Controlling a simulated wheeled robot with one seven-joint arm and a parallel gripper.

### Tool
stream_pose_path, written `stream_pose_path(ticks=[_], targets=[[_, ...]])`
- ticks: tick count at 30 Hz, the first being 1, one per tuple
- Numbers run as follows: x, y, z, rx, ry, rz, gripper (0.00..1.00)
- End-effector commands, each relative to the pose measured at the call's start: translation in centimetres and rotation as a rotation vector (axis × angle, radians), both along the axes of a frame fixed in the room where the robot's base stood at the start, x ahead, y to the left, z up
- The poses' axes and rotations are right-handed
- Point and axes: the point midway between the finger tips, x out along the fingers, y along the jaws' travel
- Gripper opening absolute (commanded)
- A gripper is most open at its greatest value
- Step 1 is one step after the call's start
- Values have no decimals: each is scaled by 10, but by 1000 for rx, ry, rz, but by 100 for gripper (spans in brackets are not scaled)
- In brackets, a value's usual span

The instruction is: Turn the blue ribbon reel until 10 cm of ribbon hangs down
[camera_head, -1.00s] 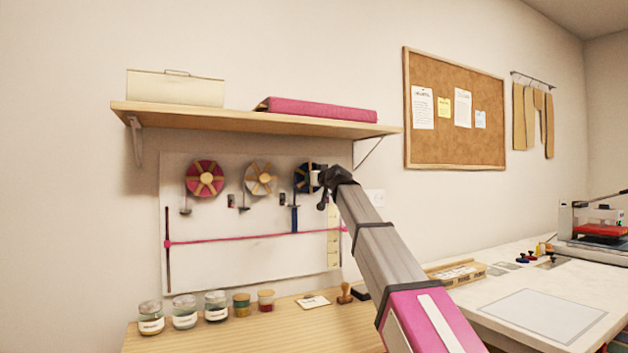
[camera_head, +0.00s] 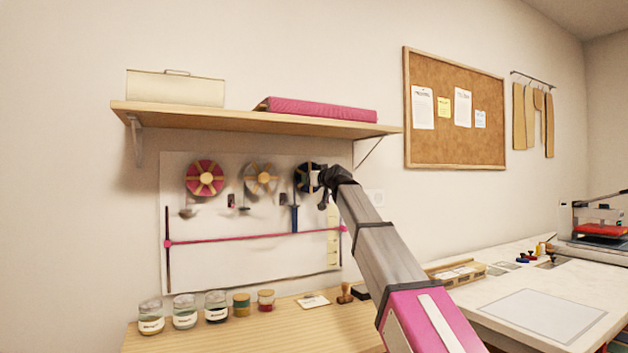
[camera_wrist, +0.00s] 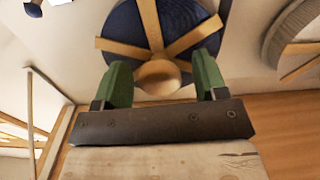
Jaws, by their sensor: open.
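The blue ribbon reel (camera_head: 302,177) is the right one of three reels on a white wall panel, partly hidden by my gripper. Blue ribbon (camera_head: 295,217) hangs below it, its lower end near a horizontal pink line (camera_head: 250,238). My gripper (camera_head: 320,182) is in front of the reel's right side. In the wrist view the blue reel (camera_wrist: 127,24) has wooden spokes and a round wooden hub (camera_wrist: 158,76). My gripper (camera_wrist: 162,74) is open, its green fingers on either side of the hub. I cannot tell whether they touch it.
A pink reel (camera_head: 205,178) and a beige reel (camera_head: 261,178) hang to the left. A wooden shelf (camera_head: 250,117) juts out above. Several jars (camera_head: 184,311) and a stamp (camera_head: 345,292) stand on the wooden counter below. A pale measuring strip (camera_head: 333,238) is right of the ribbon.

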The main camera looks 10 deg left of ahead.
Motion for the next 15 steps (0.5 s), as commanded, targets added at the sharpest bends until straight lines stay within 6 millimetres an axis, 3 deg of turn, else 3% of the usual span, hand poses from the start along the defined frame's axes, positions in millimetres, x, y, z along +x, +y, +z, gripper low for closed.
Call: stream_pose_path(ticks=[8,15], targets=[[-22,-16,-1,1,-1,-1,66],[-59,-43,-2,0,-1,-1,66]])
